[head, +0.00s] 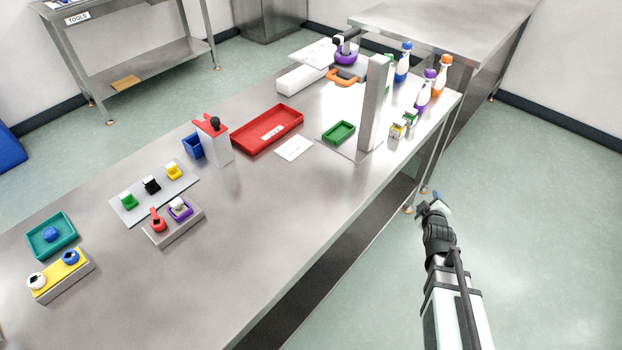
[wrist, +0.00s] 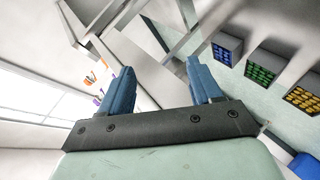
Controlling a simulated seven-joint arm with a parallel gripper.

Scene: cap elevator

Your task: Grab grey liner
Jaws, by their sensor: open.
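I cannot tell for certain which thing is the grey liner. A small pale grey-white piece (head: 178,204) sits in a purple holder on a grey block (head: 172,226), beside a red holder. A flat grey plate (head: 137,203) behind it carries small green, black and yellow holders. My gripper (head: 432,208) is off the table's right side, over the floor, far from these things. In the wrist view my gripper (wrist: 162,75) has two blue fingers spread apart with nothing between them. No liner can be made out in that view.
A tall grey post (head: 373,104) stands on the table near several bottles (head: 424,91). A red tray (head: 267,130), a white dispenser (head: 214,143) and a teal tray (head: 52,235) are also there. The table's front middle (head: 235,265) is clear.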

